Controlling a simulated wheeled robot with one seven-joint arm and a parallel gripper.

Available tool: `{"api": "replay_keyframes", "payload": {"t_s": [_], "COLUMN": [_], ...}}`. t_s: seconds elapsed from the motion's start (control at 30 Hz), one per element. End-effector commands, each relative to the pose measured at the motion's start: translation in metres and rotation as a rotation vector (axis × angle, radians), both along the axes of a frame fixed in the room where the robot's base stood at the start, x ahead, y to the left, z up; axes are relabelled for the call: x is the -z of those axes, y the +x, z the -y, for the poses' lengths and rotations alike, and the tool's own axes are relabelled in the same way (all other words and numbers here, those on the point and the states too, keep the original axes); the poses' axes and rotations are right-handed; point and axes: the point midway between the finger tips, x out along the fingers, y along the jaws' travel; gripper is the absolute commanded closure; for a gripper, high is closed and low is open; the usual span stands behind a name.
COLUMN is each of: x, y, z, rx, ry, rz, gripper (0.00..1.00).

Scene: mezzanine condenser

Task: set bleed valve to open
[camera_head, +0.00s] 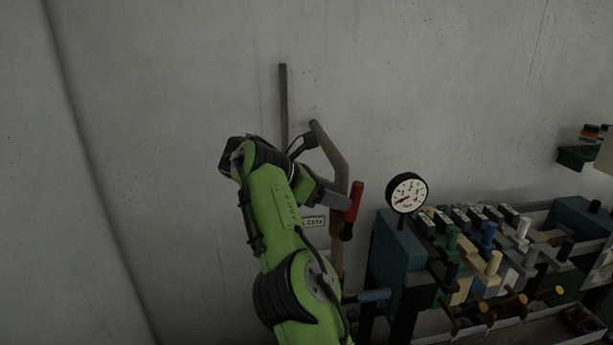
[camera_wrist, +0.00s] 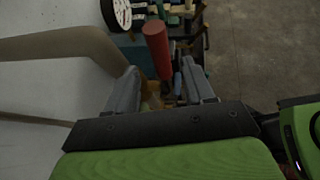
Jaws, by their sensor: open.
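A red handle (camera_head: 354,203) with a dark lower end stands slightly tilted beside a brown bent pipe (camera_head: 334,150) on the wall; I take it to be the bleed valve lever. A small label plate (camera_head: 313,222) sits on the wall to its left, partly hidden by my arm and not clearly readable. My gripper (camera_head: 343,201) is open, at the left of the red handle. In the wrist view the red handle (camera_wrist: 156,42) shows beyond and between the two grey fingers of my gripper (camera_wrist: 159,75). I cannot tell whether they touch it. The valve body is hidden.
A round white gauge (camera_head: 406,192) stands just right of the handle on a blue-grey block (camera_head: 396,248). Several coloured valve handles and blocks fill the rack further right. The wall (camera_head: 170,130) at left is bare.

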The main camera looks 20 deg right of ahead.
Motion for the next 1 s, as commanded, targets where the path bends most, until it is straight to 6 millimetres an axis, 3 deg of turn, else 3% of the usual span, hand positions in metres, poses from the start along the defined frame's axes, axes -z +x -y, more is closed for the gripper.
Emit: {"api": "replay_keyframes", "payload": {"t_s": [0.03, 0.2, 0.5, 0.83, 0.93, 1.0], "x": [-0.018, -0.045, -0.065, -0.062, -0.063, -0.063], "y": [0.000, 0.000, -0.001, -0.002, -0.007, -0.017], "z": [-0.015, -0.057, -0.099, -0.099, -0.083, -0.062], "rx": [-0.006, -0.005, -0.001, 0.003, 0.051, 0.121], "ry": [0.000, 0.000, -0.002, 0.006, 0.082, 0.193], "rz": [0.000, -0.002, 0.000, 0.004, 0.059, 0.142], "gripper": [0.47, 0.47, 0.47, 0.47, 0.47, 0.47]}}
